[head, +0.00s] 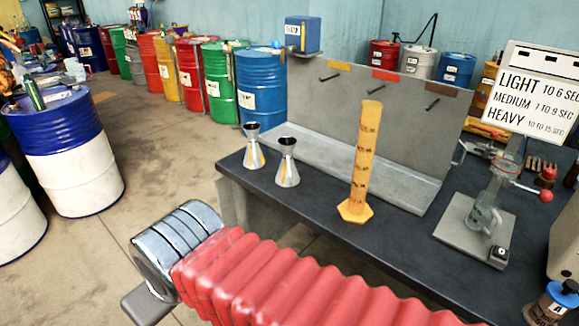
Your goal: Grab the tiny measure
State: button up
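Two small silver hourglass-shaped metal measures stand upright on the dark bench top, near its left end. The left measure (254,155) is a little farther back. The right measure (287,171) is closer to me and looks slightly larger in the picture. I cannot tell for sure which is truly smaller. My arm, with a red ribbed sleeve and a silver joint, crosses the foreground below and in front of them, apart from both. The fingers of my gripper do not show.
A tall orange graduated cylinder (364,165) stands right of the measures on the dark bench (330,212). A grey backboard (395,130) rises behind. A glass jug (485,217) sits on a grey plate at the right. Drums line the back wall; a blue-and-white drum (70,155) stands left.

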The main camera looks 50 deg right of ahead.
aim_at(287, 176)
jog(key=u, duration=0.05)
jog(key=i, duration=1)
jog(key=z, duration=0.05)
